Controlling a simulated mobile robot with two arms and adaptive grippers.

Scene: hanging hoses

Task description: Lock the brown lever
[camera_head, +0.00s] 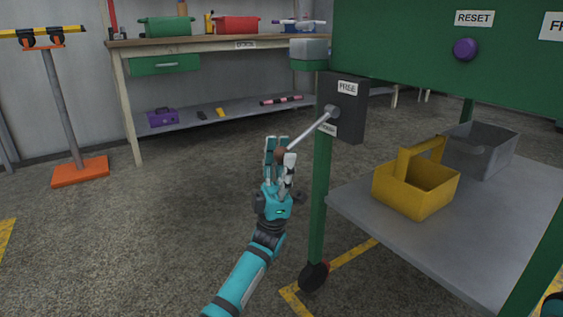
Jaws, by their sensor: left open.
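The lever is a grey metal rod (312,128) with a brown knob (281,154) at its end. It slants down and left from its pivot on a dark box (348,108) on the green cart frame. The box has a "FREE" label (347,88) above the pivot and a second label (328,129) below it, partly covered and not readable. My left gripper (279,152) is open, with its fingers on either side of the brown knob. I cannot tell whether they touch it.
The cart has a green panel with a purple button (465,49) and a grey lower shelf (390,222) bearing a yellow carrier (416,190) and a grey bin (482,150). A workbench (225,41) stands behind. An orange-based stand (80,172) is left. Floor between is clear.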

